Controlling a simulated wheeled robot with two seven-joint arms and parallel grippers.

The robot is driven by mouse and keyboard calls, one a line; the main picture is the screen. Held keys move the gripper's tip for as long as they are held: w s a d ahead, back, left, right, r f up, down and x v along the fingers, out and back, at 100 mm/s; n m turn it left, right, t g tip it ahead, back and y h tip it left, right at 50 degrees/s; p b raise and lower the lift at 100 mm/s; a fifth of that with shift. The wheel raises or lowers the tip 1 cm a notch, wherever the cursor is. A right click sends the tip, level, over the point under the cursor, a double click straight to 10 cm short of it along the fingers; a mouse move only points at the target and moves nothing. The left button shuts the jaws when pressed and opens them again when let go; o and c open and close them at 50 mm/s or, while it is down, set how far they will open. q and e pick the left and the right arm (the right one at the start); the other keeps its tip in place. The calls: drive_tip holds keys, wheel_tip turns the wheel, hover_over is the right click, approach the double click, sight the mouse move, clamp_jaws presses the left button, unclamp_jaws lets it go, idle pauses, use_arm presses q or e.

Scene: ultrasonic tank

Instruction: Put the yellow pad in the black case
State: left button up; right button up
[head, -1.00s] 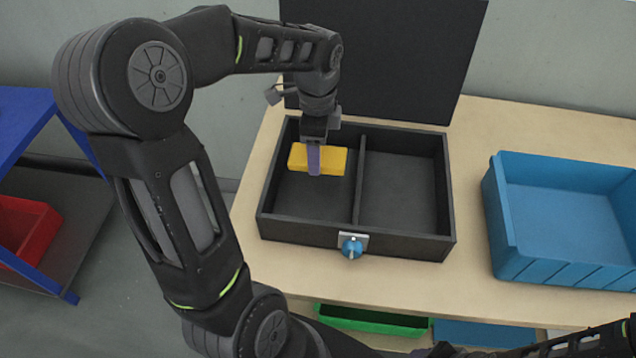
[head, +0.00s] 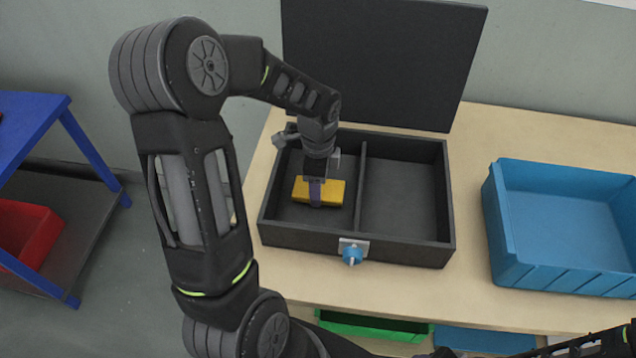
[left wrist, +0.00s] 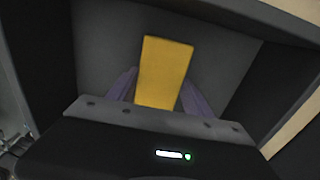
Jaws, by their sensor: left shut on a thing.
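The black case (head: 300,237) stands open on the table, its lid (head: 385,60) raised at the back. A divider splits it into left and right compartments. My left gripper (head: 316,191) reaches down into the left compartment, shut on the yellow pad (head: 334,193). The pad is inside that compartment's outline, below the rim as seen; I cannot tell whether it touches the floor. In the left wrist view the yellow pad (left wrist: 164,72) sits between the two purple fingers. The right compartment is empty. My right gripper is out of view; only part of my right arm shows at bottom right.
A blue bin (head: 560,270) stands on the table (head: 468,200) right of the case. A blue latch knob (head: 352,256) sticks out from the case's front. A green bin (head: 370,328) is below the table. A red bin (head: 30,235) sits on a blue-framed rack at left.

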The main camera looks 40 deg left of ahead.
use_arm(q)
drive_tip(key=shift+f, duration=0.25)
drive_tip(key=o, duration=1.3)
wheel_tip(320, 180, up, 12)
drive_tip(key=shift+r, duration=0.15)
